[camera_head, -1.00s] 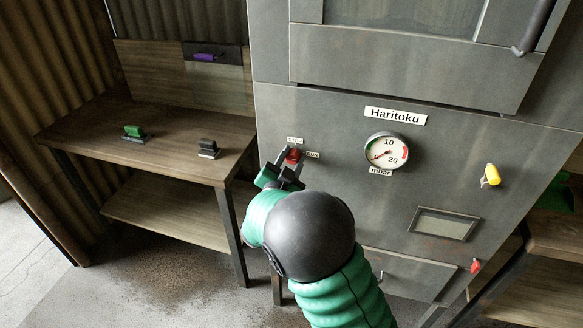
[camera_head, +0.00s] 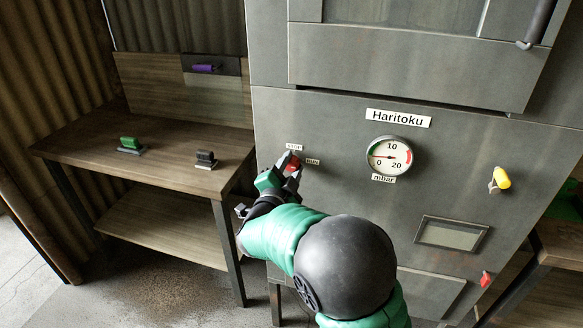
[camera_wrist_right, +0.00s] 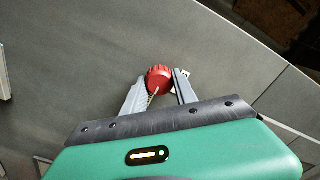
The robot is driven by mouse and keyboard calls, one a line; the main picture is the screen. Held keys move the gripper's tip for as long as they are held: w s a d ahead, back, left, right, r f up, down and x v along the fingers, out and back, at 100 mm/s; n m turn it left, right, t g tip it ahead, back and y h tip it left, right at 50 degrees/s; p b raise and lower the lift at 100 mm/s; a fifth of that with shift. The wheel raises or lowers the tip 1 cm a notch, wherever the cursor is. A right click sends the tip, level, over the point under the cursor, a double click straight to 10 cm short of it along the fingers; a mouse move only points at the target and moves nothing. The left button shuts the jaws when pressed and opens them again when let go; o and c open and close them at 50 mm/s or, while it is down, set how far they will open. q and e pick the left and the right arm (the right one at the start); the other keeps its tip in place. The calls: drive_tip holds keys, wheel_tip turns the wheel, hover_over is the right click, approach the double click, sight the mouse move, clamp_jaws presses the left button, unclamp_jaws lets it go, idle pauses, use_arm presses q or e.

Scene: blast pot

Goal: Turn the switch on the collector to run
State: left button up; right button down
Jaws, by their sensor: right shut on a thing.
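The collector (camera_head: 350,205) is a large grey metal cabinet labelled "Haritoku". Its switch (camera_head: 293,164) is a red round knob on the left of the front panel, with a small label above it and a "RUN" label (camera_head: 312,162) to its right. My right gripper (camera_head: 290,168) is shut on the red knob, with a finger on either side. In the right wrist view the red switch (camera_wrist_right: 159,79) sits between the grey fingertips, and a light pointer line shows on it. My left gripper is out of view.
A round gauge (camera_head: 389,156) marked mbar is right of the switch. A yellow knob (camera_head: 501,179) and a small red handle (camera_head: 486,279) are further right. A wooden bench (camera_head: 110,150) with a green brush (camera_head: 130,144) and a dark brush (camera_head: 206,158) stands left.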

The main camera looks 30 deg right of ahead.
drive_tip(key=shift+a+f, duration=0.15)
drive_tip(key=shift+f, duration=0.05)
drive_tip(key=c, duration=1.3)
unclamp_jaws()
drive_tip(key=shift+w, duration=0.1)
drive_tip(key=o, duration=0.3)
drive_tip(key=shift+w+f, duration=0.1)
drive_tip(key=shift+w, duration=0.15)
drive_tip(key=shift+s, duration=0.25)
drive_tip(key=v, duration=1.6)
drive_tip(key=shift+a, duration=0.2)
